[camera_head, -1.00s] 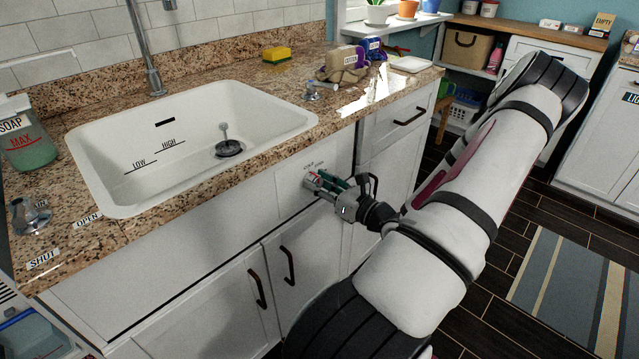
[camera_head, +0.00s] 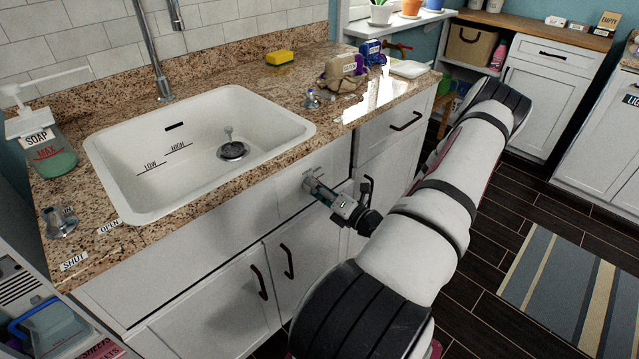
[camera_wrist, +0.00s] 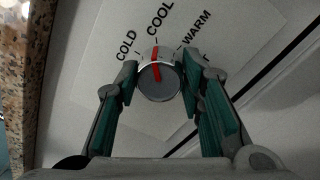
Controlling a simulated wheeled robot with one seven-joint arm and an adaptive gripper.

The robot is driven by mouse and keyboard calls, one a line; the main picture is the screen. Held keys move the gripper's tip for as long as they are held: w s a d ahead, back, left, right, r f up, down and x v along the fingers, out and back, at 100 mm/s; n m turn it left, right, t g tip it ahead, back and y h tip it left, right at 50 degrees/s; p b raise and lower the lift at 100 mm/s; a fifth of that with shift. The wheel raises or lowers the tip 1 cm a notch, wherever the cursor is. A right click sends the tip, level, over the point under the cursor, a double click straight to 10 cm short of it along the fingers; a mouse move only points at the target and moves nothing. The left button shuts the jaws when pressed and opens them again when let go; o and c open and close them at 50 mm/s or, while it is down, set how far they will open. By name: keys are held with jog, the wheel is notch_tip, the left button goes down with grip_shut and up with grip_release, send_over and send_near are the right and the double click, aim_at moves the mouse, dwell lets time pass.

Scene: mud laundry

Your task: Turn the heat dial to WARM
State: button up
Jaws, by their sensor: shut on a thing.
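The heat dial (camera_wrist: 160,82) is a round grey knob with a red pointer line, on a white plate marked COLD, COOL and WARM. Its red line points up, roughly at COOL; the WARM label (camera_wrist: 197,27) is to the upper right. My gripper (camera_wrist: 160,83) is shut on the dial, with one green-padded finger on each side. In the head view, my gripper (camera_head: 314,188) reaches the dial on the white cabinet front below the sink; the fingers largely hide the dial there.
A white sink (camera_head: 130,205) is set in the granite counter (camera_head: 220,190) above the dial. Dark cabinet handles (camera_head: 288,262) stick out below and beside my gripper. Soap (camera_head: 45,150), a yellow sponge (camera_head: 279,57) and metal taps stand on the counter.

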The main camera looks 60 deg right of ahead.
jog(key=m+p, duration=0.4)
jog(key=m, duration=0.6)
jog(key=shift+f+m+h, duration=0.1)
jog(key=shift+m+h, duration=0.2)
dwell(0.4)
jog(key=o, duration=1.2)
jog(key=v, duration=1.2)
